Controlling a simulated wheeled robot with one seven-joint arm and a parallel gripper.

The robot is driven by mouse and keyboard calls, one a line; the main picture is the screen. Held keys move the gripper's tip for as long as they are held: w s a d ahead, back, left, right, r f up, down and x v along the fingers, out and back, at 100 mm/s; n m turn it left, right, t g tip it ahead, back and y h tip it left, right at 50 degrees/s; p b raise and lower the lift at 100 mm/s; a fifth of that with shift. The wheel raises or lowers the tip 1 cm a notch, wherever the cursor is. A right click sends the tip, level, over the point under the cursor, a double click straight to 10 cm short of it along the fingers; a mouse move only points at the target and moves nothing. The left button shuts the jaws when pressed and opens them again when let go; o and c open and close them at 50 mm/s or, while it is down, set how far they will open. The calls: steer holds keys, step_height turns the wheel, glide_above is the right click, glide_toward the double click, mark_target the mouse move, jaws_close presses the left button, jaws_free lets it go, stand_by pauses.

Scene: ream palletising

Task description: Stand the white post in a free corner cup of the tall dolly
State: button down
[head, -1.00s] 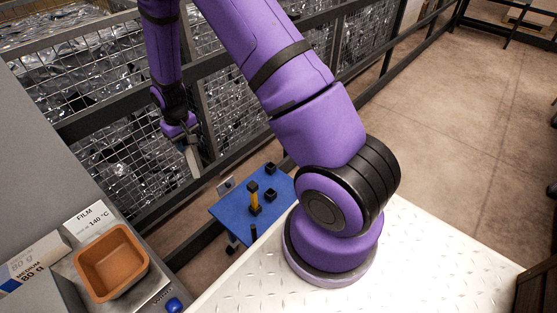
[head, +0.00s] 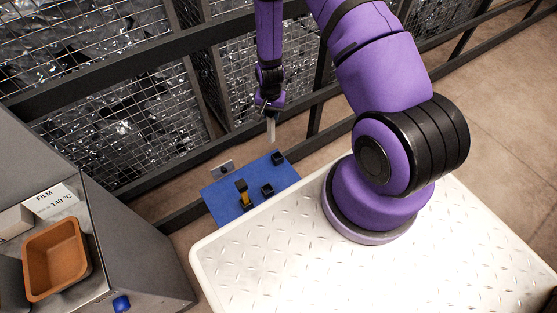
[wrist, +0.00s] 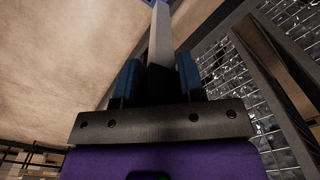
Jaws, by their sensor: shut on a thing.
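The white post (head: 271,129) hangs from my gripper (head: 270,107), pointing down and nearly upright in the head view. In the wrist view the post (wrist: 160,35) runs away from between the two blue-grey fingers of my gripper (wrist: 158,75), which is shut on it. The blue dolly (head: 222,200) stands below, beyond the white deck. The post appears above and behind its back right corner, apart from it. Black cups show at the back right (head: 277,158) and right front (head: 267,190), both seemingly empty. A black-topped yellow post (head: 245,197) stands upright on the dolly.
A dark rail and mesh fence (head: 110,130) runs close behind the dolly. My white tread deck covers the front right. At left a grey machine (head: 130,250) carries an orange-brown bin (head: 55,262) and a film label.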

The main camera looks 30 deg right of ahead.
step_height(320, 180, down, 13)
steer(key=s+d+m, duration=0.1)
steer(key=s+m, duration=0.1)
steer(key=shift+s, duration=0.15)
stand_by(0.4)
steer(key=shift+f, duration=0.1)
steer(key=c, duration=0.7)
jaws_free()
steer(key=shift+c, duration=0.2)
